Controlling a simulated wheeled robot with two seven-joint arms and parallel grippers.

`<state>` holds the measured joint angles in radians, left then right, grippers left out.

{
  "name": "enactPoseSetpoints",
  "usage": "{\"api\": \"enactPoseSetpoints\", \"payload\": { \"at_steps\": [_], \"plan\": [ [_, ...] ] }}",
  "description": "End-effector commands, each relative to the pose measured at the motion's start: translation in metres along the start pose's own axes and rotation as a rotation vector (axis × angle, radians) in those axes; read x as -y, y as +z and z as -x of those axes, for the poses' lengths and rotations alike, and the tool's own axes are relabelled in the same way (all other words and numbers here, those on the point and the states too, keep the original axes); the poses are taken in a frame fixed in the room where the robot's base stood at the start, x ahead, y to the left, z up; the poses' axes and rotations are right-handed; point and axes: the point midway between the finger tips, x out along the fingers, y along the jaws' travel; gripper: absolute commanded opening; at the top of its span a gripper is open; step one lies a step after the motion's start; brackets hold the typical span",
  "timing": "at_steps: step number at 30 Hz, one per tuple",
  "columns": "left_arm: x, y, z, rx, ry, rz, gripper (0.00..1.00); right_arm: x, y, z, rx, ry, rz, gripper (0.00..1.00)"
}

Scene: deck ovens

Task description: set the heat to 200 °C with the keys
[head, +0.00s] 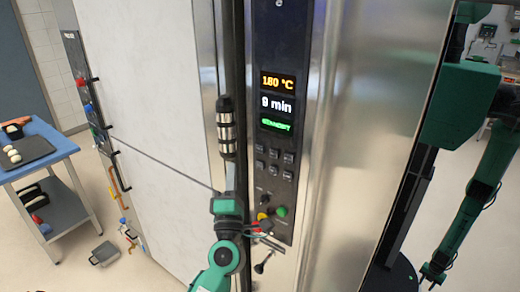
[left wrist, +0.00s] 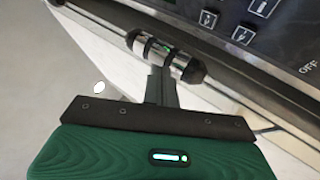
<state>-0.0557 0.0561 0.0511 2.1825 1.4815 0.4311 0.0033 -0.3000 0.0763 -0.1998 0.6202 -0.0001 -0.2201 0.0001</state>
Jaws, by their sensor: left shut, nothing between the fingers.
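The dark control panel (head: 280,40) stands upright beside the door. Its heat display (head: 278,82) reads 180 °C in orange. Below it, one display (head: 276,104) reads 9 min and another (head: 275,125) reads STANDBY. Small keys (head: 274,161) sit in two rows under the displays; some also show in the left wrist view (left wrist: 243,35). My left gripper (head: 230,180) is shut and empty, left of the keys, its tips close to the chrome-banded end of the door handle (left wrist: 165,55). I cannot tell whether they touch. My right gripper (head: 433,274) hangs low at the right, too small to read.
The door handle (head: 226,128) stands upright just left of the panel. Yellow (head: 263,216), green (head: 282,211) and red (head: 266,226) controls lie below the keys. A blue-topped trolley (head: 52,134) with a dark tray stands at the far left. The floor between is partly clear.

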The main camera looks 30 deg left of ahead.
Motion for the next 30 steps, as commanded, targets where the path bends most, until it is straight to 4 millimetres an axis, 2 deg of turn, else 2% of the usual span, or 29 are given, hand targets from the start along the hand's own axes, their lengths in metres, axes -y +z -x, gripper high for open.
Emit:
{"api": "enactPoseSetpoints", "payload": {
  "at_steps": [5, 17, 21, 30],
  "plan": [
    [0.005, 0.005, -0.006, 0.001, 0.000, 0.000, 0.00, 0.005, -0.001, -0.003, -0.001, -0.005, -0.002, 0.36],
    [0.034, 0.032, -0.043, 0.000, 0.001, 0.000, 0.00, -0.003, 0.003, -0.019, 0.001, 0.003, 0.002, 0.36],
    [0.040, 0.039, -0.054, 0.000, -0.001, -0.001, 0.00, -0.005, 0.003, -0.017, 0.002, 0.005, 0.003, 0.36],
    [0.045, 0.045, -0.061, 0.001, 0.000, -0.001, 0.00, -0.005, 0.003, -0.018, 0.002, 0.006, 0.003, 0.36]
  ]
}}
